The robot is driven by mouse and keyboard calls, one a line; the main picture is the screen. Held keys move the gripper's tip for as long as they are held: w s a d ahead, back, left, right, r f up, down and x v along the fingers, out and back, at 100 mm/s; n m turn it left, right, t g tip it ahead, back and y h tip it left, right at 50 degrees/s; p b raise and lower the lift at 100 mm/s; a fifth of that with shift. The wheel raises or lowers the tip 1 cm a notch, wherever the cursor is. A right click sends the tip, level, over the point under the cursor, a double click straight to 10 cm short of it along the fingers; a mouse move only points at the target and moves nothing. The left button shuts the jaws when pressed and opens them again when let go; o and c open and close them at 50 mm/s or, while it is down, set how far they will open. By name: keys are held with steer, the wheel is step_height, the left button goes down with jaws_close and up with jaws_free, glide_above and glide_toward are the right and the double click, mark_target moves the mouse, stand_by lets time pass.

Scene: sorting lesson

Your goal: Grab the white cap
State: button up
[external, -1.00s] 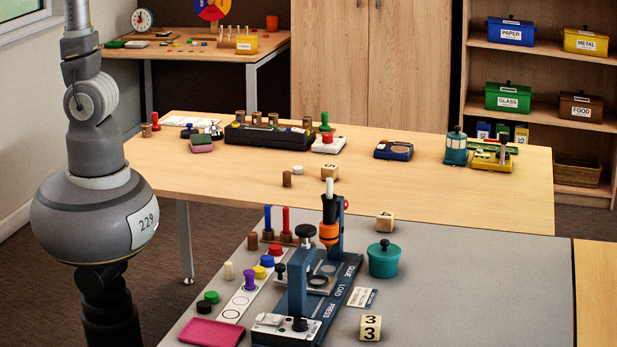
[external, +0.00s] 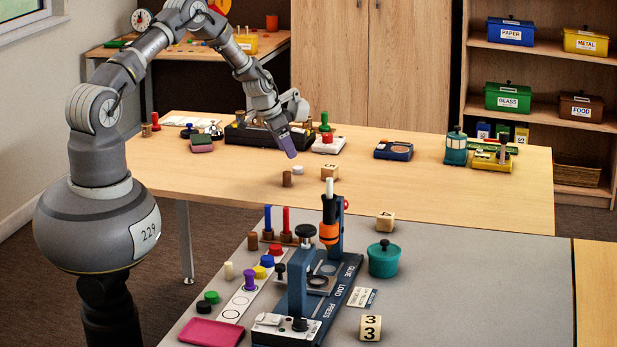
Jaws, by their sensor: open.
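The white cap (external: 297,170) is a small low disc on the far wooden table, between a brown peg and a numbered wooden cube. My gripper (external: 291,154) is above and just behind or over the cap, pointing down, with a visible gap in the picture between its tip and the cap. It holds nothing that I can see. The finger opening is hard to make out at this size.
The brown peg (external: 287,179) stands left of the cap and the wooden cube (external: 329,171) lies to its right. A black rack (external: 240,135) and a white box with a red knob (external: 328,146) stand behind. The table's right front is clear.

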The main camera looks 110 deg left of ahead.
mark_target(298, 167)
steer(key=b+x, duration=0.1)
steer(key=x, duration=0.2)
steer(key=b+x, duration=0.1)
steer(key=x, duration=0.2)
steer(key=shift+w+a+b, duration=0.1)
steer(key=shift+w+b, duration=0.2)
steer(key=shift+b, duration=0.1)
steer(key=shift+r, duration=0.1)
steer(key=shift+c, duration=0.2)
jaws_close()
